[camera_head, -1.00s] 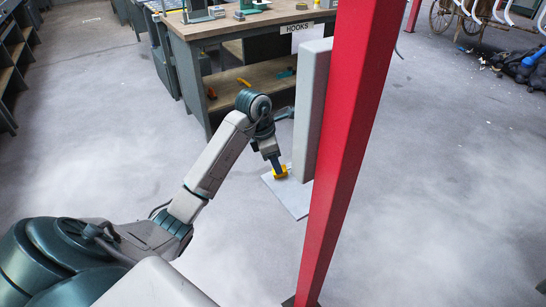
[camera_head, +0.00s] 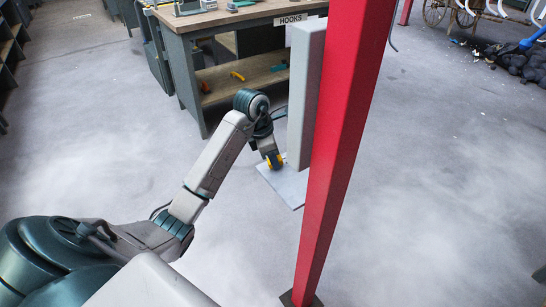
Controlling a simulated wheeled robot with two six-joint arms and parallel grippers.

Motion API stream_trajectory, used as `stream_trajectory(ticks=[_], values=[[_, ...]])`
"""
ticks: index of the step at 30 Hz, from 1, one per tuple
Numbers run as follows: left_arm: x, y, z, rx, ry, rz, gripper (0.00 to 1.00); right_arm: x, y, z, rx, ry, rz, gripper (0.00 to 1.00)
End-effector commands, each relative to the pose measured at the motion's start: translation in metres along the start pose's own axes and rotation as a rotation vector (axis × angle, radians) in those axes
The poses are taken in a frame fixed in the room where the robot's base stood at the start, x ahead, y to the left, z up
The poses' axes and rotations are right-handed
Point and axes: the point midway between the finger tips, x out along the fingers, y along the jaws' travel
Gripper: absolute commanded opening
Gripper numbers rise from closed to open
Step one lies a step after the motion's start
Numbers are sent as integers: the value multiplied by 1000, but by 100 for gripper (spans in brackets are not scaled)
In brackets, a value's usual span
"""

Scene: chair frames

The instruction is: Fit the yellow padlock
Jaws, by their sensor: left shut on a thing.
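The yellow padlock (camera_head: 274,161) is small in the head view, at the end of my left arm. My left gripper (camera_head: 271,156) is shut on it, with its jaws pointing down. In the picture it overlaps the edge of a light grey flat plate (camera_head: 287,188); I cannot tell whether they touch. A grey box-like panel (camera_head: 304,95) on a red post (camera_head: 340,135) is just to the right of the gripper. The far side of the panel is hidden. My right gripper does not show.
A workbench (camera_head: 230,18) with a HOOKS sign (camera_head: 293,19) stands behind, with small tools on its lower shelf (camera_head: 240,75). Shelving (camera_head: 12,50) is at the far left. A dark heap (camera_head: 515,58) lies at the far right. The floor between is clear.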

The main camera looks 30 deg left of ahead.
Motion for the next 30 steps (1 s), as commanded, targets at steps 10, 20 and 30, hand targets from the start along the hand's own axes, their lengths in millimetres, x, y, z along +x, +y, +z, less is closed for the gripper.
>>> stream_trajectory(ticks=[10,20,30], values=[[-16,0,5,0,0,0,0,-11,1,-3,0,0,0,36],[-32,0,9,1,-1,0,0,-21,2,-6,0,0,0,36],[-48,0,14,1,0,0,0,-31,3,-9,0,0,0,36]])
